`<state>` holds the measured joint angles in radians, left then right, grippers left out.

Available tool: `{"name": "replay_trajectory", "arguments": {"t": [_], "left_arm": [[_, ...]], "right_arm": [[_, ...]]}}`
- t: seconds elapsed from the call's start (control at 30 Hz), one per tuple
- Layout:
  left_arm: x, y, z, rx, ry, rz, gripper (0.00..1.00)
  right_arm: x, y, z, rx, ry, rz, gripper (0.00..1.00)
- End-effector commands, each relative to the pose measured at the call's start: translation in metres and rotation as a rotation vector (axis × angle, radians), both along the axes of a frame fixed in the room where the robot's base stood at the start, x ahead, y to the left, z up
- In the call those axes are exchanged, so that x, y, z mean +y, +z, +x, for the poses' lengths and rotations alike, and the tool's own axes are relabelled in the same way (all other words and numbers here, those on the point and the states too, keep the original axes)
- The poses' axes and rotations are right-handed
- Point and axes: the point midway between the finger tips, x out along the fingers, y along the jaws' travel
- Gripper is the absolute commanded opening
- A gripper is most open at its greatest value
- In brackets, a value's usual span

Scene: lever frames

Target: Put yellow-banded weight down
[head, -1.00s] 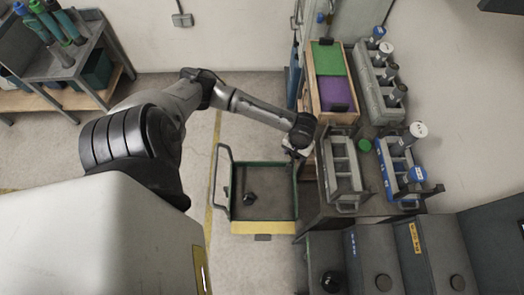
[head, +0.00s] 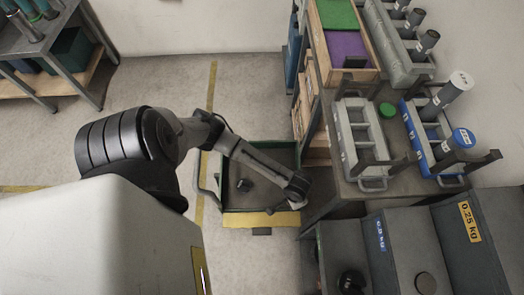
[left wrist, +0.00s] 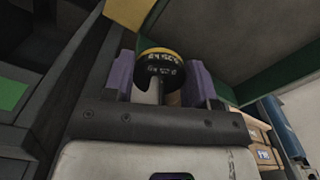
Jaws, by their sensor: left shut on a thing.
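The yellow-banded weight (left wrist: 163,70) is black with pale lettering and a yellow band at its far end. In the left wrist view it sits between the two purple-padded fingers of my left gripper (left wrist: 164,84), which is shut on it. In the head view my left gripper (head: 294,202) is over the front right corner of the green-rimmed cart (head: 261,220), beside the dark table. The held weight cannot be made out there. My right gripper is not in view.
A small black weight (head: 244,185) lies in the cart. Grey bins stand at lower right, one with a yellow 0.25 kg label (head: 470,222), another with a blue label (head: 381,235). A black weight (head: 351,281) rests at the left bin. Grey (head: 374,158) and blue (head: 415,128) racks stand on the table.

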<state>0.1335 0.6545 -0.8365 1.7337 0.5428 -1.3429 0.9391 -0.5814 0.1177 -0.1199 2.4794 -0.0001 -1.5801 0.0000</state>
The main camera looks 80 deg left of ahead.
Motion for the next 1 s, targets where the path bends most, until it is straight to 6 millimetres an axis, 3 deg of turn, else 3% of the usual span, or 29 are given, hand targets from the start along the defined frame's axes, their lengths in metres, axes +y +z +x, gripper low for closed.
{"name": "replay_trajectory", "arguments": {"t": [0.17,0.4,0.6,1.0], "left_arm": [[0.018,-0.022,-0.008,0.001,-0.012,0.004,0.21],[0.065,-0.052,-0.023,0.001,-0.011,0.005,0.21],[0.094,-0.069,-0.033,0.0,-0.012,0.003,0.21],[0.107,-0.084,-0.037,-0.001,-0.011,0.0,0.21]], "right_arm": [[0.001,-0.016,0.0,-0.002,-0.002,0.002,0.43],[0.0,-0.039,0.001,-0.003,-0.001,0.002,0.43],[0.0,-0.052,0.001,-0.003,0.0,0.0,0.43],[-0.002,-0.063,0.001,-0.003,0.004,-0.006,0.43]]}}
